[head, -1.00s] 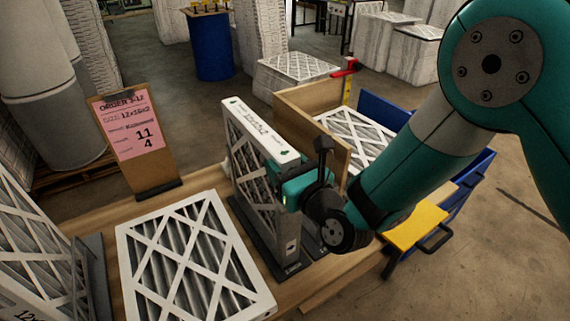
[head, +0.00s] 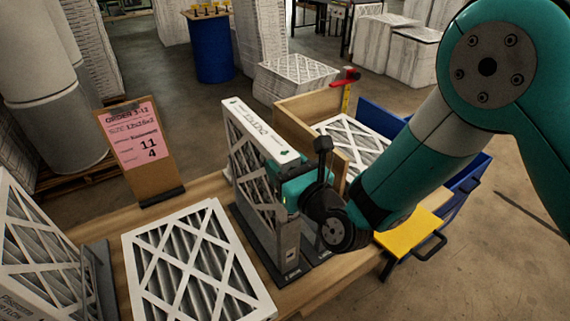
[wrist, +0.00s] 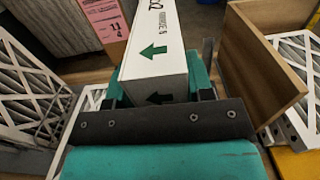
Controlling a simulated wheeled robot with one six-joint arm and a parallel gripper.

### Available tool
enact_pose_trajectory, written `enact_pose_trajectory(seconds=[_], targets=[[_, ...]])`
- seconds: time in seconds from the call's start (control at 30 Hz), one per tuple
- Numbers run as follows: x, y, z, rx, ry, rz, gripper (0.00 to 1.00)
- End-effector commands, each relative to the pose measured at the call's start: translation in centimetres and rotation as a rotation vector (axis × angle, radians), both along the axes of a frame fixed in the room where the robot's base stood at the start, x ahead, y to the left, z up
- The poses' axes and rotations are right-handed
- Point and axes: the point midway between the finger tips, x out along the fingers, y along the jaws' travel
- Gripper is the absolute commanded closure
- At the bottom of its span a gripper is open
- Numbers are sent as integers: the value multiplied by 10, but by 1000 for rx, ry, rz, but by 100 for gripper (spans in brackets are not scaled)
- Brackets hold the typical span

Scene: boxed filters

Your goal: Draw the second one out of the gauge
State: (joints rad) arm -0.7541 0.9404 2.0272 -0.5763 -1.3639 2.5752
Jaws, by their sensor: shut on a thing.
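An upright white-framed filter (head: 255,128) with green arrows on its top edge stands at the dark gauge (head: 290,274) on the table. Its lower part sits between the gauge's walls; whether it touches the gauge floor is hidden. My gripper (head: 287,190) is shut on this filter from the near right side. In the wrist view the filter's top edge (wrist: 158,62) runs between the two fingers (wrist: 160,92). Another filter (head: 195,265) lies flat on the table to the left of the gauge.
A filter leans in a grey stand (head: 98,283) at far left. A clipboard with a pink order sheet (head: 137,138) stands behind. A wooden box (head: 310,112) with a filter inside stands right of the gauge. A blue bin (head: 470,180) and yellow step (head: 412,232) are further right.

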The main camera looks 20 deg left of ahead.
Motion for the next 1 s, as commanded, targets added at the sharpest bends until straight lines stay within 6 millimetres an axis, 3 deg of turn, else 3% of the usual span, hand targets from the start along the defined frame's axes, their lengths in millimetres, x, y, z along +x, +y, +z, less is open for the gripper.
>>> enact_pose_trajectory(seconds=[0.6,1.0], targets=[[0,0,40,2,-1,0,84],[0,0,41,2,-1,0,84]])
